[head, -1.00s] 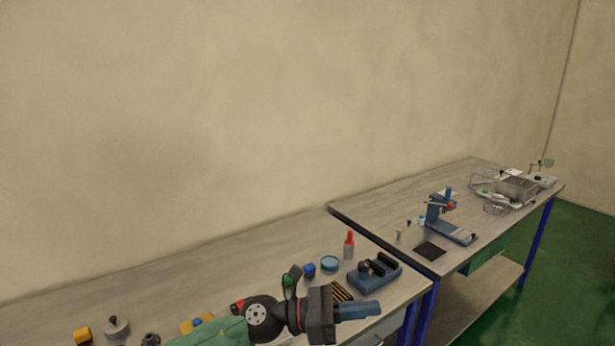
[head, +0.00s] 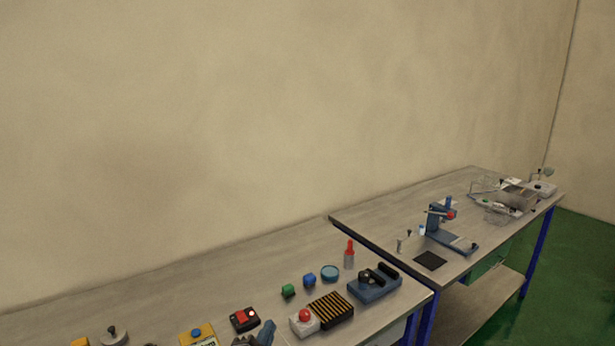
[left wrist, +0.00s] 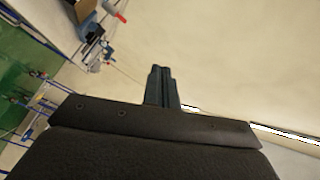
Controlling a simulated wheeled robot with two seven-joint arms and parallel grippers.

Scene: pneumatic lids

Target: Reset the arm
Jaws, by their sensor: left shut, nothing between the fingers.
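My left gripper (head: 266,333) shows at the bottom edge of the head view, low in front of the near bench, with only its blue fingers and part of the dark wrist in frame. In the left wrist view its two fingers (left wrist: 161,88) are together, with nothing between them, against the plain wall. My right gripper is in neither view.
The near bench (head: 227,272) holds a red-and-black switch box (head: 244,319), a red-button box (head: 304,322), a striped black block (head: 331,310), a blue fixture (head: 374,284) and a red-capped bottle (head: 349,256). A blue press (head: 446,230) stands on the far bench (head: 379,213).

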